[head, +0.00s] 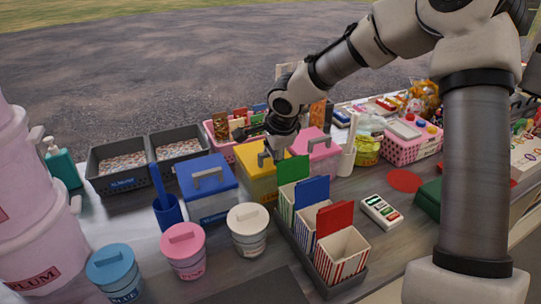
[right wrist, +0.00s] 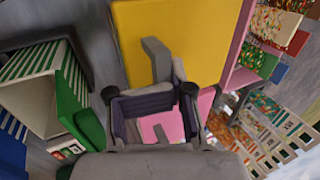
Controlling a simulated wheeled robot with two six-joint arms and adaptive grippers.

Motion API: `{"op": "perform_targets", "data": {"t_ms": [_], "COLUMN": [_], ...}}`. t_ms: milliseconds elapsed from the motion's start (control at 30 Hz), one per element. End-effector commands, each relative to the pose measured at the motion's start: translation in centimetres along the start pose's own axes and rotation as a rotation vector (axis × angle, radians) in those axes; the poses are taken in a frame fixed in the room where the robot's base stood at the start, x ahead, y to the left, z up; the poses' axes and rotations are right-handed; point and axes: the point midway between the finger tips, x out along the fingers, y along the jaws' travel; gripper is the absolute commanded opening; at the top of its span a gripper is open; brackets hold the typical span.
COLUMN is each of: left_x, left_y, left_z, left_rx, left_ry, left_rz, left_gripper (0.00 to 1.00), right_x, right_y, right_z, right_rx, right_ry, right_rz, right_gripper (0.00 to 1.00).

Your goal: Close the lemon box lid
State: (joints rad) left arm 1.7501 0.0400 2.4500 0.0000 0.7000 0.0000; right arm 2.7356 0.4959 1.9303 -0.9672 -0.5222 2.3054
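The yellow lemon box (head: 254,186) stands mid-table between the blue box and the pink box. Its yellow lid shows close up in the right wrist view (right wrist: 200,40), with a grey handle (right wrist: 156,55) on it. I cannot tell whether the lid sits fully down, as my arm and a green flap hide part of the box. My right gripper (head: 270,153) is over the lid, close to the handle. In the right wrist view its fingers (right wrist: 150,100) are apart, with pink showing between them. I cannot tell whether they touch the handle. My left gripper is out of view.
The blue box (head: 207,203) stands to the left and the pink box (head: 318,158) to the right. Striped cartons with green, blue and red flaps (head: 335,218) stand in front. A cream tub (head: 247,240) and a pink tub (head: 184,258) stand nearby.

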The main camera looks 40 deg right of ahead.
Motion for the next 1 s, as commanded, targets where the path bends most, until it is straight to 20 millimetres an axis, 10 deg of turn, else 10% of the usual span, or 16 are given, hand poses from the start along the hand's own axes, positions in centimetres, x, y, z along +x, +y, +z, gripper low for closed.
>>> {"op": "perform_targets", "data": {"t_ms": [400,1000], "left_x": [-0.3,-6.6], "left_y": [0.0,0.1], "left_z": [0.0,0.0], "left_rx": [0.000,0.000], "left_ry": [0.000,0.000], "left_rz": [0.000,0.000], "left_gripper": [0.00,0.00], "right_x": [-0.4,-11.0], "right_y": [-0.2,-4.7], "right_z": [0.0,0.0], "right_rx": [0.000,0.000], "right_ry": [0.000,0.001], "right_rz": [-0.001,-0.001], "right_gripper": [0.42,0.42]}}
